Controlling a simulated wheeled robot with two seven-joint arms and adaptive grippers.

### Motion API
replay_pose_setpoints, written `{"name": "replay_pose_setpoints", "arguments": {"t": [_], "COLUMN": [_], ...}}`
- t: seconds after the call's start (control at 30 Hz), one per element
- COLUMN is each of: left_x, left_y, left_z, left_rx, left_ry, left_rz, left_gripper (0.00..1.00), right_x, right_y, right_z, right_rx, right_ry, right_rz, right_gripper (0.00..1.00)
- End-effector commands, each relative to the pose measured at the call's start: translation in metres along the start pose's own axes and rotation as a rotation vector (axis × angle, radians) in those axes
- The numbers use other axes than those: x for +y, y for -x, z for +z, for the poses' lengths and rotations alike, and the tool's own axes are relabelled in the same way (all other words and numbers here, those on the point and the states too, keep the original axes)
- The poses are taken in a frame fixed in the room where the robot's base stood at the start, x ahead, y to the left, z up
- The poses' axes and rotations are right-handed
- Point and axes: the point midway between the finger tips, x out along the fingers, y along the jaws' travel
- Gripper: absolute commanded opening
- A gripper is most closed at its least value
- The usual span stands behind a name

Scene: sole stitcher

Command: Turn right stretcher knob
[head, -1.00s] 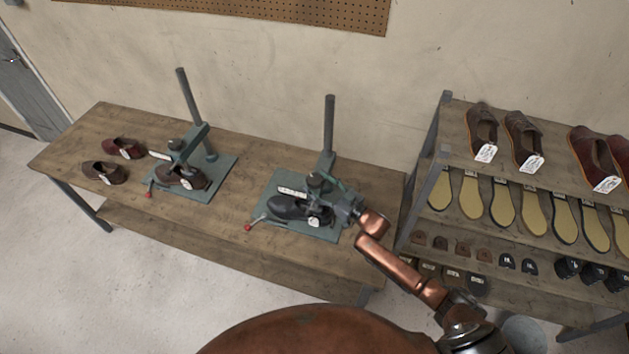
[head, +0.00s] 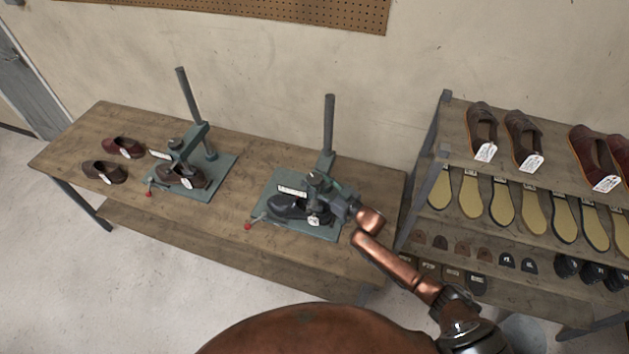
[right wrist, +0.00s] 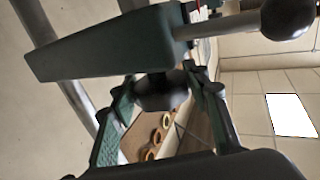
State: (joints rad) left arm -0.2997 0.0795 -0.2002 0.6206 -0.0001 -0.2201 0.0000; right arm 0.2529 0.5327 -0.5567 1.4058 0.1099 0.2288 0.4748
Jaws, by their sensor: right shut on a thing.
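The right stretcher (head: 325,163) stands on the bench with a dark shoe (head: 287,208) on its green base. Its dark knob (head: 315,178) sits on top of the stretcher's arm, above the shoe. My right gripper (head: 322,184) reaches in from the right and is shut on this knob. In the right wrist view the dark knob (right wrist: 163,92) lies between the two fingers, below the green stretcher arm (right wrist: 105,48). The fingers hide part of the knob in the head view. My left gripper is in neither view.
A second stretcher (head: 198,140) holding a brown shoe stands to the left on the wooden bench (head: 235,213). Two loose shoes (head: 122,146) lie at the bench's left end. A shelf rack (head: 445,105) with shoes and soles stands close to my right arm.

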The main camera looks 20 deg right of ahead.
Motion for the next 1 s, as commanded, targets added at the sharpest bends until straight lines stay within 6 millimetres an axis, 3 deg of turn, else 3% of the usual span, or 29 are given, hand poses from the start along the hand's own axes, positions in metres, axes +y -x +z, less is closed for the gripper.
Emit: {"name": "replay_pose_setpoints", "arguments": {"t": [0.27, 0.6, 1.0], "left_x": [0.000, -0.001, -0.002], "left_y": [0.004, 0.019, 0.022], "left_z": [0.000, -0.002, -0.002], "left_rx": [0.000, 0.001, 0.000], "left_ry": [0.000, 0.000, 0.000], "left_rz": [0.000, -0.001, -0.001], "left_gripper": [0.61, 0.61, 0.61], "right_x": [-0.002, -0.003, -0.001], "right_y": [-0.001, -0.002, -0.002], "right_z": [-0.001, -0.003, -0.004], "right_rx": [0.003, 0.008, 0.011], "right_ry": [-0.003, -0.006, -0.005], "right_rz": [0.024, 0.187, 0.366], "right_gripper": [0.19, 0.19, 0.19]}}
